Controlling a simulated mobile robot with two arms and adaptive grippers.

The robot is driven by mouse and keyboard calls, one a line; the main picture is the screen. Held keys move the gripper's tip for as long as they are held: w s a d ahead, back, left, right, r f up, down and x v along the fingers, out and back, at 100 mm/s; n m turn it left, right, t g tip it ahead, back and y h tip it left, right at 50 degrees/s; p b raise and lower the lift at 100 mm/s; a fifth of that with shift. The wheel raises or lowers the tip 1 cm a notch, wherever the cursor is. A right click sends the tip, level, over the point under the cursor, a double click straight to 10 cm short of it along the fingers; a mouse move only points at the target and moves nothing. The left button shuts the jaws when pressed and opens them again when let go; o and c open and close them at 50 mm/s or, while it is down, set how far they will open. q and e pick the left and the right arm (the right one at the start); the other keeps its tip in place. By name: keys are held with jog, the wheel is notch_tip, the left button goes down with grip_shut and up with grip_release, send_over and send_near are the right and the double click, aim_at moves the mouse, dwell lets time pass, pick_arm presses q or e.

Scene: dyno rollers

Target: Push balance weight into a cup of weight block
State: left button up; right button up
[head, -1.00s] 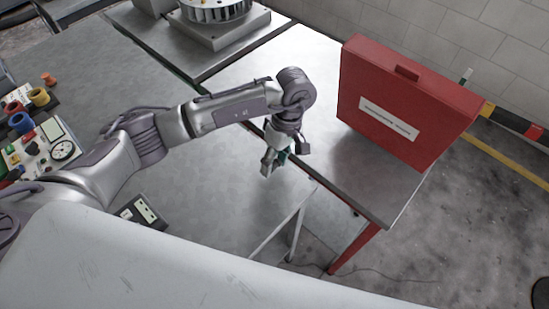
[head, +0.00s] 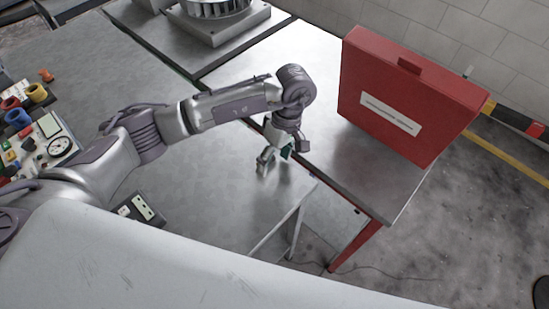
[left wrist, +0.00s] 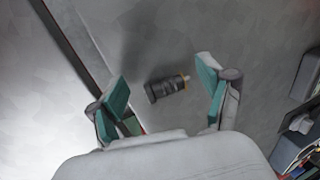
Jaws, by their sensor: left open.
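My left gripper (head: 273,160) is open above the grey metal table, near the seam with the second table. In the left wrist view its two teal-padded fingers (left wrist: 163,80) stand wide apart. A small dark cylinder (left wrist: 166,88) with a gold ring near its tipped end lies on its side on the table between them in that picture, touching neither finger. It may be the balance weight. The arm and gripper hide it in the head view. I cannot make out a weight block with cups. My right gripper is not in view.
A red case (head: 408,98) stands on the right-hand table. A finned machine (head: 217,22) is at the back. A panel with a gauge and coloured knobs (head: 48,140) is at the left, with a small dark device (head: 143,208) nearer. The middle of the grey table (head: 205,170) is clear.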

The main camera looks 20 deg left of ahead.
pick_arm(q)
jog(key=v, duration=1.2)
jog(key=shift+f, duration=0.1)
